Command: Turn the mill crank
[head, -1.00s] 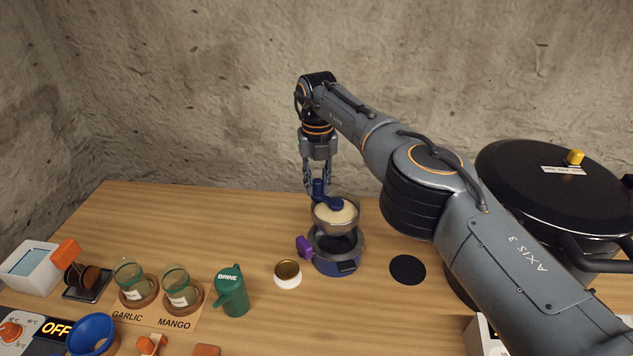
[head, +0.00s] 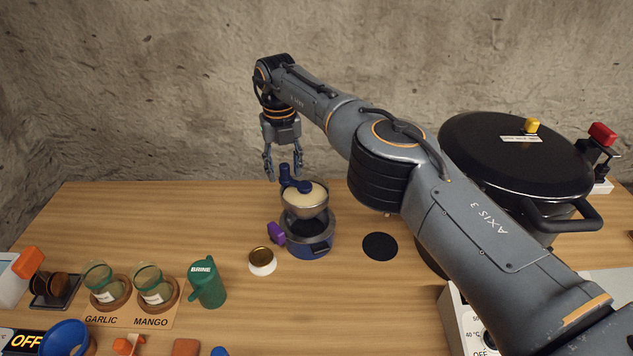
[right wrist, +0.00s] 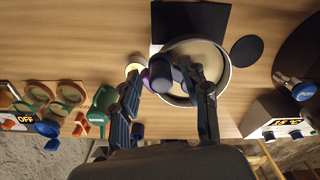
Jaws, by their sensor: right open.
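The mill has a blue base (head: 308,250), a steel bowl (head: 318,208) with cream-coloured contents, and a purple knob (head: 276,232) on its left side. A blue crank (head: 304,187) lies across the bowl top, its upright handle (head: 285,173) at the back left. My right gripper (head: 283,176) points down at the handle, fingers spread and empty. In the right wrist view the handle (right wrist: 161,70) shows between the open fingers (right wrist: 165,85); I cannot tell whether either finger touches it. My left gripper is not in view.
A white jar with a gold lid (head: 262,261) stands left of the mill, and a green brine jug (head: 207,285) farther left. A black disc (head: 380,246) lies to the right. A large black canner (head: 515,150) stands at the right.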

